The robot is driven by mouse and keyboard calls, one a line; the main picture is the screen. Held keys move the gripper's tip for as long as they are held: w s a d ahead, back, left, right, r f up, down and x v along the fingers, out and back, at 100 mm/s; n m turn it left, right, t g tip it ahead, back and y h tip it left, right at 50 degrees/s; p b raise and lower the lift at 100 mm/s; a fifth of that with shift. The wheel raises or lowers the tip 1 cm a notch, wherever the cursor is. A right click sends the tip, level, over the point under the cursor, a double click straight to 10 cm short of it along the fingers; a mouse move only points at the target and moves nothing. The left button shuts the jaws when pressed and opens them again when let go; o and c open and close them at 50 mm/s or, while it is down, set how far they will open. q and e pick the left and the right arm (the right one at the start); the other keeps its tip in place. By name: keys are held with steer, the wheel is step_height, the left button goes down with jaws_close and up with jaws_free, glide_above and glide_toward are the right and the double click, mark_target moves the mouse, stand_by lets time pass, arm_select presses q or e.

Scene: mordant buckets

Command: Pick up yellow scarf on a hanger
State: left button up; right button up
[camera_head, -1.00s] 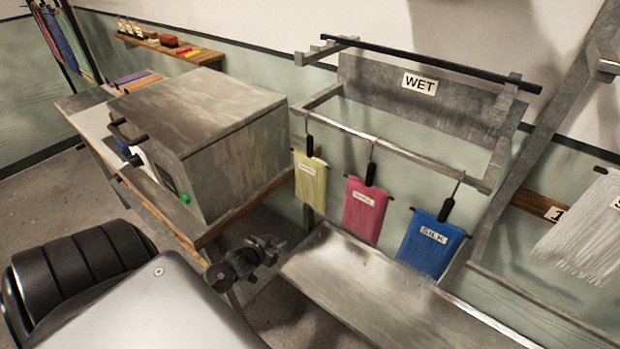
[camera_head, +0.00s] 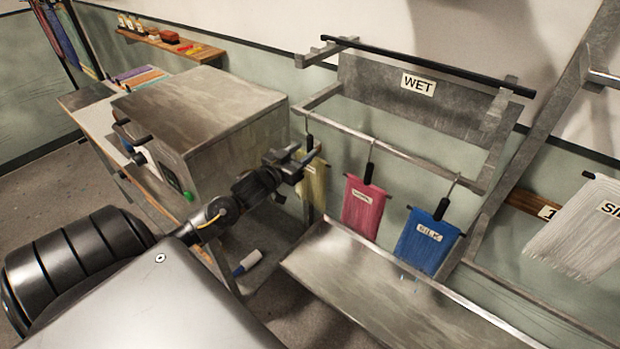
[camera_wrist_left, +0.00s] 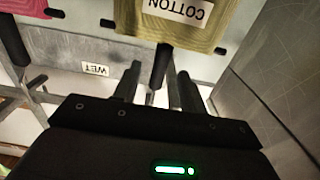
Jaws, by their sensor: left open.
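The yellow scarf (camera_head: 314,186) hangs from the rail of the WET rack, left of the others. My left gripper (camera_head: 303,158) is in front of its upper part and hides some of it. In the left wrist view the scarf (camera_wrist_left: 190,38) shows upside down with a COTTON label. Its black hanger handle (camera_wrist_left: 161,66) lies between the two open fingers of the left gripper (camera_wrist_left: 157,84), with no visible grip on it. My right gripper is not in view.
A pink scarf (camera_head: 362,215) and a blue SILK scarf (camera_head: 428,243) hang further right over a metal trough (camera_head: 370,290). A grey metal box (camera_head: 200,110) stands close left of my left arm. A white scarf (camera_head: 585,230) hangs at far right.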

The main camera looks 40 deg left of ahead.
mark_target(308, 148)
arm_select(q)
steer(key=shift+w, duration=0.35)
steer(key=shift+w+r, duration=0.1)
steer(key=w+p, duration=0.2)
steer(key=w, duration=0.2)
steer(key=shift+w+a, duration=0.1)
steer(key=shift+w, duration=0.1)
steer(key=shift+w+f, duration=0.25)
steer(key=shift+w, duration=0.05)
steer(key=shift+s, duration=0.1)
jaws_close()
